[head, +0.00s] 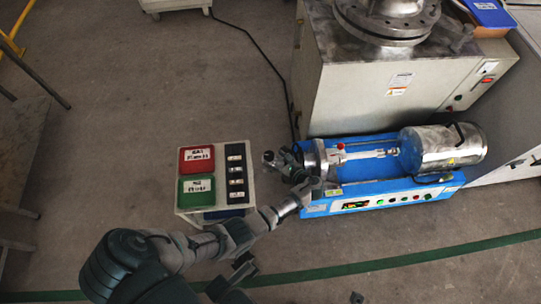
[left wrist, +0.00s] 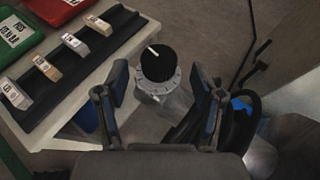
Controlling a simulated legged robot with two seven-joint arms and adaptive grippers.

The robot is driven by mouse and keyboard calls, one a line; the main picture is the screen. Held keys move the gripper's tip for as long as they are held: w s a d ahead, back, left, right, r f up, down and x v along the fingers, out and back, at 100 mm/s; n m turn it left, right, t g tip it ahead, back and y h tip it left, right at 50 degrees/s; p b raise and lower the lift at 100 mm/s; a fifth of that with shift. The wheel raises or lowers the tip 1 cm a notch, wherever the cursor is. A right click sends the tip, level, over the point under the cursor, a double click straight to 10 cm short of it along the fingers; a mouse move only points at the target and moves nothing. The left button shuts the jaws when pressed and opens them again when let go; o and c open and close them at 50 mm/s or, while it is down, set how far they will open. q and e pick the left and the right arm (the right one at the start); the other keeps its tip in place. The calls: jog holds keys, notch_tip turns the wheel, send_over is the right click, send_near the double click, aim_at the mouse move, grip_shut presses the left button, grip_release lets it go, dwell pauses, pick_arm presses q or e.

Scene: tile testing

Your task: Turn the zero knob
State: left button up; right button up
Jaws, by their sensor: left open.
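The black zero knob (left wrist: 157,62) with a white pointer line sits on a silver graduated dial (left wrist: 157,86) in the left wrist view. The pointer slants toward the upper left. My left gripper (left wrist: 158,82) is open, with one finger on each side of the dial and gaps between the fingers and the knob. In the head view my left gripper (head: 282,164) is at the left end of the blue machine (head: 385,193). The knob cannot be made out clearly there. My right gripper cannot be made out.
A case with a red tray (head: 197,159), a green tray (head: 197,190) and a dark strip of several blocks (head: 236,172) stands left of the machine. A large grey cabinet (head: 350,95) stands behind it. Open floor lies in front, crossed by a green line (head: 400,262).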

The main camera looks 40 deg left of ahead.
pick_arm(q)
jog(key=v, duration=0.8)
jog(key=shift+f, duration=0.1)
